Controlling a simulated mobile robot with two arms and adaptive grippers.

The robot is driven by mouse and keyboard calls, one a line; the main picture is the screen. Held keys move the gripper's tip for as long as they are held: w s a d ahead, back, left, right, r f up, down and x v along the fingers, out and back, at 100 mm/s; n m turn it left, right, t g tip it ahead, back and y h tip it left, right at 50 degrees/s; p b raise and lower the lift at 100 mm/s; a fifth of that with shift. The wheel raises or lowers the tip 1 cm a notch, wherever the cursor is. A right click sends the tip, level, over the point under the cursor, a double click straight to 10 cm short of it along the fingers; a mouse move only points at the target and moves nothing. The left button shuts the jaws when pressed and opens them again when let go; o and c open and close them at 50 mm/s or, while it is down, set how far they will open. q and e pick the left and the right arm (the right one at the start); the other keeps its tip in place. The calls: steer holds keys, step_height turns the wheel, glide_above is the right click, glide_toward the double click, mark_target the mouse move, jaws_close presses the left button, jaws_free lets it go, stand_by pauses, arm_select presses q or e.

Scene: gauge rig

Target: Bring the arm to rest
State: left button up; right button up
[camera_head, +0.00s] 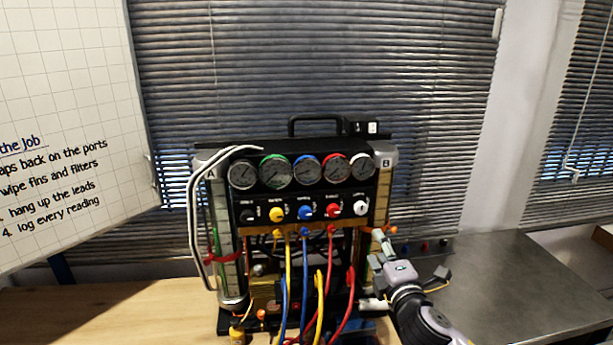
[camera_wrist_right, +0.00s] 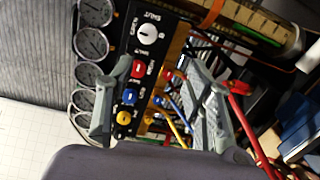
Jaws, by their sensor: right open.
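My right gripper (camera_head: 383,246) is in front of the lower right side of the gauge rig (camera_head: 260,204), near the column marked B. In the right wrist view my right gripper (camera_wrist_right: 162,75) has its two grey fingers spread wide, with nothing held between them. Beyond and between the fingers that view shows the knob panel with a white knob (camera_wrist_right: 147,34), a red knob (camera_wrist_right: 138,69) and a blue knob (camera_wrist_right: 130,96). I cannot tell whether a finger touches the rig or the red hose (camera_wrist_right: 248,125). My left gripper is not in view.
Yellow, blue and red hoses (camera_head: 304,285) hang from the rig's front. A white hose (camera_head: 193,215) loops down its left side. Wooden bench top (camera_head: 110,310) lies clear at left; a grey metal top (camera_head: 520,285) is mostly clear at right. A whiteboard (camera_head: 70,130) stands at left.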

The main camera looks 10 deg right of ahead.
steer(key=s+a+f+m+g+h, duration=0.1)
steer(key=s+a+f+m+g, duration=0.1)
steer(key=s+f+m+g, duration=1.2)
steer(key=s+f, duration=0.35)
steer(key=s, duration=0.8)
steer(key=s+f+m, duration=0.3)
steer(key=s+f, duration=0.3)
steer(key=s, duration=0.6)
step_height(320, 180, down, 33)
steer(key=s+g+b, duration=0.1)
steer(key=s+b, duration=0.1)
steer(key=b, duration=0.5)
steer(key=s+d+f+b, duration=0.1)
steer(key=s+f+b, duration=0.1)
steer(key=s+f, duration=0.6)
steer(key=s+d+f+g+b, duration=0.1)
steer(key=s+f+b, duration=0.2)
steer(key=s+f, duration=0.5)
step_height(320, 180, down, 6)
steer(key=shift+s+d+r+g+y, duration=0.1)
steer(key=shift+s+d+g+y, duration=0.15)
steer(key=shift+g+y, duration=0.05)
